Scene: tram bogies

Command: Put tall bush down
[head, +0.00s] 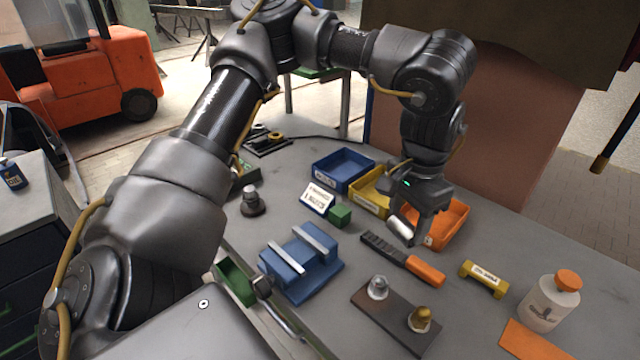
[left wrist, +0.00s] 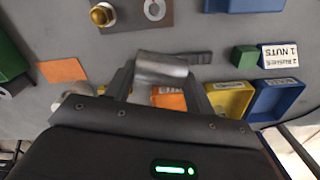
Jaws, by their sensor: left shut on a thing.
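My left gripper (head: 408,232) is shut on the tall bush (head: 400,229), a plain silver cylinder lying sideways between the fingers. The bush also shows in the left wrist view (left wrist: 162,70), across the fingertips of my left gripper (left wrist: 158,82). In the head view it appears in front of the orange bin (head: 455,225) and the yellow bin (head: 370,198); its height above the table cannot be told exactly. A blue bin (head: 343,172) stands left of the yellow one. A card (head: 318,197) reading bushes and nuts leans beside a green block (head: 340,214). My right gripper is not in view.
A file with orange handle (head: 425,270) lies just in front of the gripper. A blue vise (head: 300,262), a brown plate (head: 395,315) with silver and brass domed fittings, a yellow bar (head: 482,279) and a white bottle (head: 549,303) occupy the grey bench nearby.

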